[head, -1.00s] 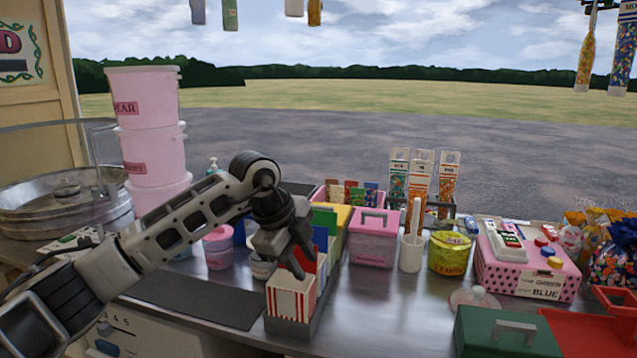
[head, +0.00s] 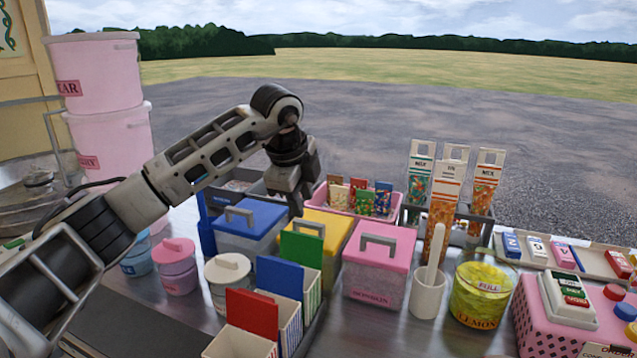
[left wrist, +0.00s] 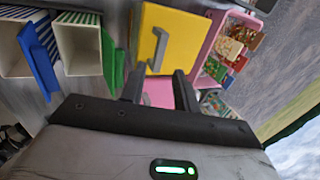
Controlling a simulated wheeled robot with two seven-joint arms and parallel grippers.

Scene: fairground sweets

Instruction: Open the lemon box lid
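A box with a yellow lid (head: 333,226) and a grey bar handle (head: 300,225) stands between a blue-lidded box and a pink-lidded box; I read no lemon label on it. Its lid looks shut. The handle appears clear of both fingers. My right gripper is not in view.
Blue-lidded (head: 255,217) and pink-lidded (head: 378,255) boxes flank it. Striped cartons with coloured flaps (head: 279,276) stand in front. A pink tray of packets (head: 325,203) is behind. A white pot (head: 428,295) and a yellow tub labelled LEMON (head: 481,295) stand to the right.

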